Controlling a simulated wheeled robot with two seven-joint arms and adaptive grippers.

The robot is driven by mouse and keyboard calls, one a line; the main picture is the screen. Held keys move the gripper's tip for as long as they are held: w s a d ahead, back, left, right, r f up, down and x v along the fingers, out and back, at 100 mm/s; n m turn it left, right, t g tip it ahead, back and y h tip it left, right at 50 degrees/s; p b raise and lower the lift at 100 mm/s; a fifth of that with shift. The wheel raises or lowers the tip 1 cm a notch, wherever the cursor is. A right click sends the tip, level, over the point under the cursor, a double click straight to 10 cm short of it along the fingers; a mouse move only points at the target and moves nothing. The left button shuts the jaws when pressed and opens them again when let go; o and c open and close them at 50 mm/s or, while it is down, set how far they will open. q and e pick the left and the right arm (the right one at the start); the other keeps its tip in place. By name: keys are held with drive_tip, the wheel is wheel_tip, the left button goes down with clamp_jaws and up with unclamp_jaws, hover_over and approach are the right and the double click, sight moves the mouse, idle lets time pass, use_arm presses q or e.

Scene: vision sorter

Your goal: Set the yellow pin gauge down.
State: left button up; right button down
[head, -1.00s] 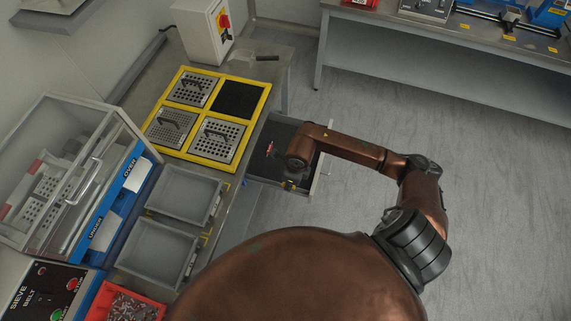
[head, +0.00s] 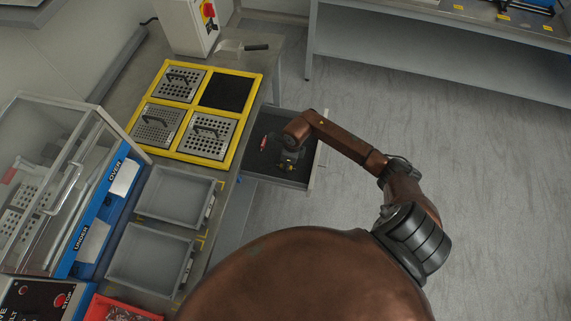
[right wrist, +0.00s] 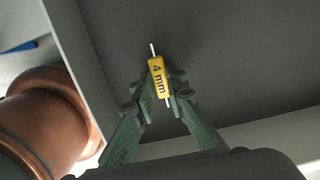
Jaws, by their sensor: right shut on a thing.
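The yellow pin gauge (right wrist: 158,78), marked "4 mm", shows in the right wrist view with a thin metal pin out of each end. My right gripper (right wrist: 160,98) is shut on it, its green fingers on either side of the yellow body. In the head view my right gripper (head: 286,162) is over the open dark-lined drawer (head: 258,167), partly hidden by my wrist. I cannot tell whether the gauge touches the drawer floor. My left gripper is not in view.
A small red item (head: 264,142) lies in the drawer, left of my wrist. A yellow frame (head: 240,150) with perforated plates sits on the bench beside it. Two grey trays (head: 150,260) stand nearer. The drawer walls rise around my gripper.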

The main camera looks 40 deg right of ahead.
sight(290, 167)
drive_tip(key=shift+f, duration=0.1)
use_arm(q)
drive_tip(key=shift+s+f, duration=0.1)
use_arm(e)
drive_tip(key=shift+f, duration=0.1)
drive_tip(key=c, duration=1.9)
unclamp_jaws()
drive_tip(key=shift+c, duration=0.2)
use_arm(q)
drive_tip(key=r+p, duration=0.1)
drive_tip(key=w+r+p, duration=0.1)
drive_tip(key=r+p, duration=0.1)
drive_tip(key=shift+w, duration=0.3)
use_arm(e)
wheel_tip(290, 167, up, 12)
drive_tip(key=s+d, duration=0.1)
